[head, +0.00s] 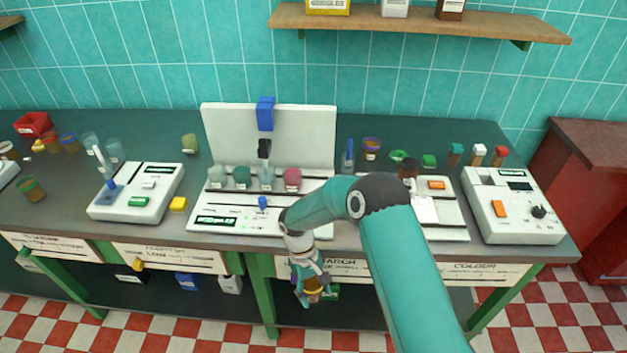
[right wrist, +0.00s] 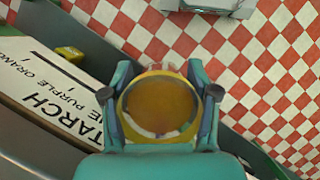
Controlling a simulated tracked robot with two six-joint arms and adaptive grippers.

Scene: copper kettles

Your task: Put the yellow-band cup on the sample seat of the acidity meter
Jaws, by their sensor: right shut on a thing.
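The yellow-band cup (right wrist: 158,106) shows in the right wrist view from above, with a yellow rim and orange-brown contents. My right gripper (right wrist: 159,95) is shut on it, one finger on each side. In the head view my right gripper (head: 313,284) points down in front of the bench's front edge, with the cup (head: 313,296) partly hidden between its fingers. A white instrument with a probe on an arm (head: 150,205), seemingly the acidity meter, stands on the left of the bench. Its blue part under the probe (head: 112,185) may be the seat. My left gripper is out of view.
A white multi-jar instrument (head: 235,226) with a tall back panel stands mid-bench. Several cups and a red bin (head: 33,124) stand at the far left. A white dial instrument (head: 520,225) stands at right.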

